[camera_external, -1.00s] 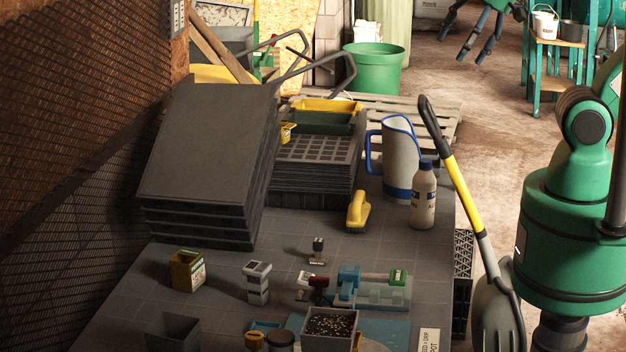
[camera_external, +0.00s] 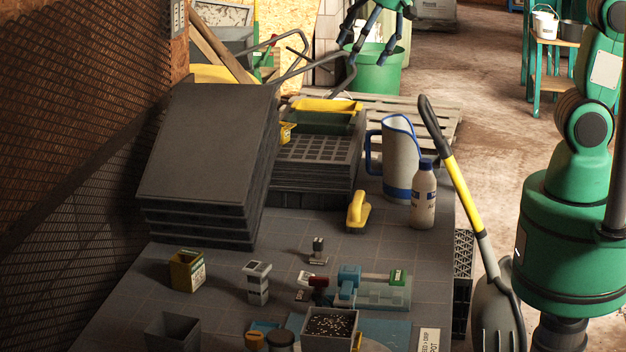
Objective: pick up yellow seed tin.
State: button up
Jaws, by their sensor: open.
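A small yellow tin (camera_external: 187,271) with a pale label on its side stands upright at the left of the grey table. A second small yellow container (camera_external: 286,132) with a label sits farther back, at the left edge of the stacked seed trays; I cannot tell which of the two is the seed tin. My gripper (camera_external: 368,48) shows at the top of the picture, with its dark fingers spread open and empty. It appears high above the table's far end, in front of the green bucket, and well apart from both yellow containers.
Stacked dark trays (camera_external: 205,150) stand at the back left. Table around the near yellow tin is mostly clear.

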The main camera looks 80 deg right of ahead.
jog(key=w+a+f, duration=0.5)
jog(key=w+f, duration=0.5)
jog(key=w, duration=0.3)
jog(key=w+a+f, duration=0.5)
jog(key=w+f, duration=0.6)
jog(key=w, duration=0.1)
jog(key=w+a+f, duration=0.2)
jog(key=w+f, duration=0.1)
jog(key=f, duration=0.3)
jog(key=w+a+f+m, duration=0.1)
jog(key=w+a+f, duration=0.2)
jog(key=f, duration=0.3)
jog(key=shift+w+a+f+b, duration=0.2)
jog(key=shift+w+b, duration=0.2)
jog(key=shift+f, duration=0.1)
jog(key=b, duration=0.1)
send_over(188, 254)
jog(key=s+a, duration=0.1)
jog(key=s, duration=0.2)
jog(key=shift+w+f, duration=0.15)
jog(key=shift+f, duration=1.8)
jog(key=shift+w+f, duration=0.1)
jog(key=shift+f, duration=1.85)
jog(key=shift+f, duration=0.15)
jog(key=shift+b+x, duration=0.45)
jog(key=shift+x, duration=2)
